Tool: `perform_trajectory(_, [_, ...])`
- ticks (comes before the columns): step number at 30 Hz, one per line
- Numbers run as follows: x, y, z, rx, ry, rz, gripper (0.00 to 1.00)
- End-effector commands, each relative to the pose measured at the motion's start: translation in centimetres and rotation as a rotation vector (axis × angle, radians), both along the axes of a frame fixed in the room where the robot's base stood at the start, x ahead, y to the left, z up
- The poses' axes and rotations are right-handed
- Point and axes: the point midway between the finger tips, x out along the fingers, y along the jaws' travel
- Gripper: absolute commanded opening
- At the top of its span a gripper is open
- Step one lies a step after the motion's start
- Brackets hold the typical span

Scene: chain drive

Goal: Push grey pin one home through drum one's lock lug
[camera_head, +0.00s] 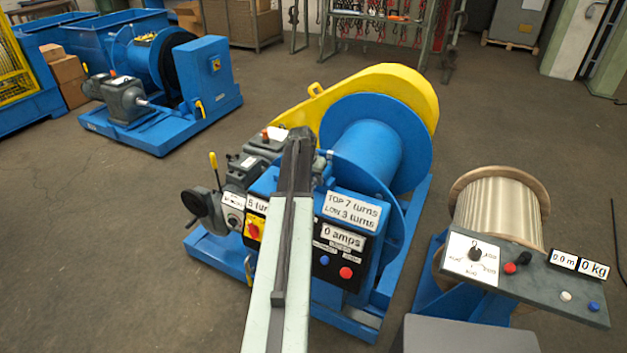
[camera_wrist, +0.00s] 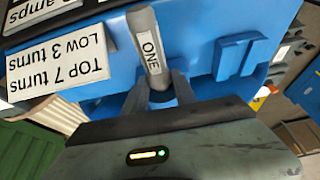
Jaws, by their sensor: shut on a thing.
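The grey pin (camera_wrist: 150,52), with a white label reading ONE, stands between the fingers of my gripper (camera_wrist: 160,92) in the wrist view. My gripper is shut on it near its darker lower end. Drum one (camera_head: 362,145) seems to be the blue flanged drum beside the yellow guard in the head view. My arm covers part of the machine there, and the gripper and pin are hidden behind it. I cannot make out the lock lug for certain; a blue raised block (camera_wrist: 238,56) stands right of the pin in the wrist view, apart from it.
A control box (camera_head: 345,240) with labels and buttons is right of my arm. A grey handwheel (camera_head: 197,203) and yellow-topped lever (camera_head: 214,165) are to its left. A wire spool (camera_head: 500,205) with a console stands right. Open floor lies left.

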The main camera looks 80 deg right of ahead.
Motion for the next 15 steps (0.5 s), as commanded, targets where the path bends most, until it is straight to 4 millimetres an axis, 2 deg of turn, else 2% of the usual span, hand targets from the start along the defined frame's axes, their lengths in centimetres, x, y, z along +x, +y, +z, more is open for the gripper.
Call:
perform_trajectory(1, [-0.06,-0.25,0.04,-0.003,0.001,0.000,0.00])
perform_trajectory(2, [-0.05,-0.18,0.04,-0.003,0.001,0.000,0.41])
perform_trajectory(3, [-0.05,-0.18,0.04,-0.003,0.001,0.000,0.52])
perform_trajectory(4, [-0.05,-0.18,0.04,-0.003,0.001,0.000,0.58])
perform_trajectory(15, [0.11,-0.24,0.03,-0.005,-0.003,0.002,0.58])
